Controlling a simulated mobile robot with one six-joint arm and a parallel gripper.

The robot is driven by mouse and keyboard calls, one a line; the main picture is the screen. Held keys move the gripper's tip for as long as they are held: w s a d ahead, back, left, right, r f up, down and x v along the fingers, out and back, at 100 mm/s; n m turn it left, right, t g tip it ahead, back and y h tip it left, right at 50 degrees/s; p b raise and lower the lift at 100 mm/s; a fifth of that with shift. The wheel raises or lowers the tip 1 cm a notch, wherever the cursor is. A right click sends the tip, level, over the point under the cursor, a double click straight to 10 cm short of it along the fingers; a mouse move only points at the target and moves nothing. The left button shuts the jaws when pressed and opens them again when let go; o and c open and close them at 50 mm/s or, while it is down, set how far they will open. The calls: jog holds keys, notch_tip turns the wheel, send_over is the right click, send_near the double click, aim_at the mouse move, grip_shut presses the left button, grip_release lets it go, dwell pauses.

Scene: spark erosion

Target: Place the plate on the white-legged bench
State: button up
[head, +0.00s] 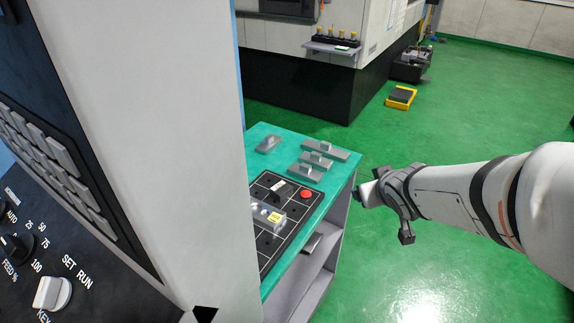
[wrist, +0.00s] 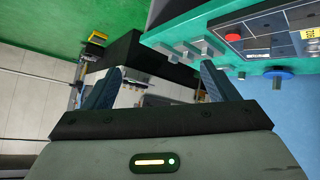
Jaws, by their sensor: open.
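No thing that I can surely call the plate shows in either view. Several flat grey pieces with raised grips (head: 316,159) lie on the far end of a teal-topped bench (head: 341,175) in the head view. The bench has pale grey side panels and a lower shelf; I cannot tell whether it is the white-legged bench. My gripper (head: 384,212) is open and empty, in the air right of this bench. In the wrist view my gripper (wrist: 160,70) also shows nothing between its fingers, with the grey pieces (wrist: 186,50) beyond it.
A black gridded board (head: 283,238) with a red button (head: 306,194) and a clear yellow-labelled block (head: 268,217) lies on the teal top. A machine panel (head: 60,190) hides the bench's left side. A yellow-edged box (head: 400,97) stands on the floor. Green floor (head: 470,110) is clear at right.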

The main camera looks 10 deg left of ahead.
aim_at(263, 212)
jog(key=a+f+n+y+b, duration=0.1)
jog(key=a+f+n+y, duration=0.1)
jog(key=a+f, duration=0.1)
jog(key=w+a+f+n+y+b, duration=0.1)
jog(key=a+f+y, duration=0.1)
jog(key=a, duration=0.4)
jog(key=w+a+f+n+g+y+b, duration=0.1)
jog(key=a+f+n+y+b, duration=0.1)
jog(key=a+f+y, duration=0.1)
jog(key=shift+a+f+n, duration=0.3)
jog(key=shift+a, duration=0.4)
jog(key=s+a+f+n+g+y, duration=0.1)
jog(key=a, duration=0.1)
jog(key=s+a+f+g+y+b, duration=0.1)
jog(key=a+y, duration=0.1)
jog(key=s+a+f+n+g+y, duration=0.1)
jog(key=s+a, duration=0.1)
jog(key=shift+s+a+f+n+g+b, duration=0.1)
jog(key=shift+a+f+n+g+b, duration=0.05)
jog(key=shift+a+n+g+b, duration=0.2)
jog(key=shift+a+f+y, duration=0.15)
jog(key=shift+a+y, duration=0.15)
jog(key=shift+a, duration=0.05)
jog(key=x, duration=0.4)
jog(key=r+x, duration=0.1)
jog(key=x, duration=0.2)
jog(key=shift+w+b, duration=0.35)
jog(key=shift+b, duration=0.05)
jog(key=shift+c, duration=0.2)
